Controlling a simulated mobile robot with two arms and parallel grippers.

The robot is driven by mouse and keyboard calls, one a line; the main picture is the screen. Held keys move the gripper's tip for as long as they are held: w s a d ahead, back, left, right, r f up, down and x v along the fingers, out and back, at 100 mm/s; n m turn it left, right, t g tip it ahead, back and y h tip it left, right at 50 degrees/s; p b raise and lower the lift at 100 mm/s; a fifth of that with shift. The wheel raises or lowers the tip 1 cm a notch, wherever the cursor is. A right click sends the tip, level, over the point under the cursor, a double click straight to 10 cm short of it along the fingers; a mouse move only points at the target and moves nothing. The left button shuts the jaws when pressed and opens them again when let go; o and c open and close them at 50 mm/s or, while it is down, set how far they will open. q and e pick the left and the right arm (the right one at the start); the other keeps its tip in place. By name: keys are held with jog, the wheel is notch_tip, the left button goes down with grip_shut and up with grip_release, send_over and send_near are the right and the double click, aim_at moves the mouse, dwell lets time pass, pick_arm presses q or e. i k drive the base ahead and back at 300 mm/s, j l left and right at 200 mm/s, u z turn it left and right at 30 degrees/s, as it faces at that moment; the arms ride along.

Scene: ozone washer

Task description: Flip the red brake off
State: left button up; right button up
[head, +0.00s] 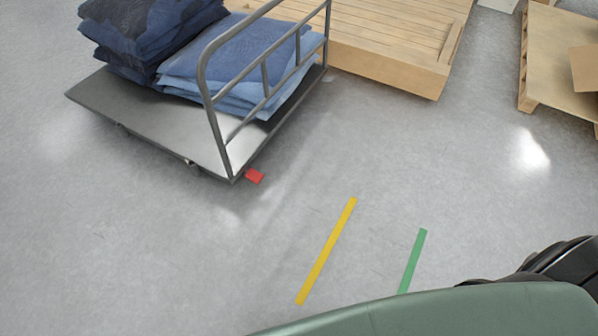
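The red brake (255,176) is a small red tab low at the near right corner of a grey platform cart (150,118), just above the floor. I cannot tell from here which way it is flipped. The cart has a grey tubular handle frame (212,100) at its right end. Neither of my grippers is in view. A green part and a black part of my own body fill the bottom right corner.
Folded jeans in dark (140,30) and lighter blue (235,60) stacks load the cart. A wooden platform (390,45) stands behind it. A pallet (560,70) with a cardboard box (585,68) is at the right. Yellow (327,250) and green (412,262) strips mark open floor.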

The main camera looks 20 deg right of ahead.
aim_at(252, 174)
jog(key=l+z, duration=0.1)
jog(key=l, duration=0.2)
jog(key=i+l+u, duration=0.15)
jog(key=l, duration=0.3)
jog(key=i+l+u, duration=0.1)
jog(key=i+l, duration=0.25)
jog(key=i+l+u, duration=0.15)
jog(key=l, duration=0.4)
jog(key=i+l+u, duration=0.15)
jog(key=i+l, duration=0.15)
jog(key=l, duration=0.25)
jog(key=i+l+u, duration=0.1)
jog(key=l, duration=0.4)
jog(key=i+l+u, duration=0.15)
jog(key=l, duration=0.4)
jog(key=i+l+u, duration=0.15)
jog(key=l, duration=0.4)
jog(key=i+l+u, duration=0.1)
jog(key=l, duration=0.45)
